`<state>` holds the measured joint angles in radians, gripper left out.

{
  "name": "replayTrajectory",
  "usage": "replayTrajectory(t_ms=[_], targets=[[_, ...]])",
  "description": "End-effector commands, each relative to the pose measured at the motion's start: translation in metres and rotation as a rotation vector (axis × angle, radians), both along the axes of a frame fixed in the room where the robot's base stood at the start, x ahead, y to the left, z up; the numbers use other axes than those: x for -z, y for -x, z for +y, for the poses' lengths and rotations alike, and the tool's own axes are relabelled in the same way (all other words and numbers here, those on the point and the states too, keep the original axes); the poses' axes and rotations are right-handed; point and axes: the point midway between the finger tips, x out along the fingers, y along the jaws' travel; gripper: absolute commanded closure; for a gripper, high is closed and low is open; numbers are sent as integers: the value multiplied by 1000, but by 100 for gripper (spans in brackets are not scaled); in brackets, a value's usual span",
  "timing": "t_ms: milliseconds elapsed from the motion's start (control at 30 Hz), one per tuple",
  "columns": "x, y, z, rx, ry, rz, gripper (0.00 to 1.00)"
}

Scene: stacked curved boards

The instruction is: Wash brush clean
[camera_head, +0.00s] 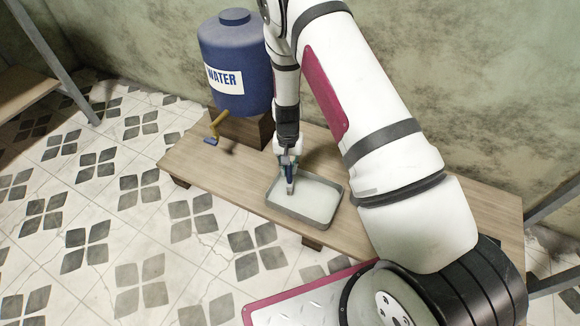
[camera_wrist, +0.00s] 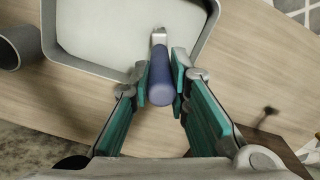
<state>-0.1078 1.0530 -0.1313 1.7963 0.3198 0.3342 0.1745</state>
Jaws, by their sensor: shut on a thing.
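My gripper (camera_head: 288,165) is over the left part of a shallow grey tray (camera_head: 308,222) on the wooden table. It is shut on the brush (camera_wrist: 161,80), whose rounded blue-purple handle lies between the teal finger pads in the wrist view (camera_wrist: 160,88). The brush's lighter metal part points at the tray, and its far end is over the tray's edge area. The bristles are hidden or too small to make out. The tray (camera_wrist: 100,72) holds a pale, milky fill. I cannot tell whether the brush touches it.
A grey cylindrical container (camera_wrist: 24,42) shows left of the tray in the wrist view.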

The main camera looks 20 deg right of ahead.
Motion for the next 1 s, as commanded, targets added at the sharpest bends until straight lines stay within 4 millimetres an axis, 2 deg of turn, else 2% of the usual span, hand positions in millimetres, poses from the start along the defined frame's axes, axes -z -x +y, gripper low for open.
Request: replayTrajectory(t_ms=[1000], targets=[[-70,0,0,1,0,0,100]])
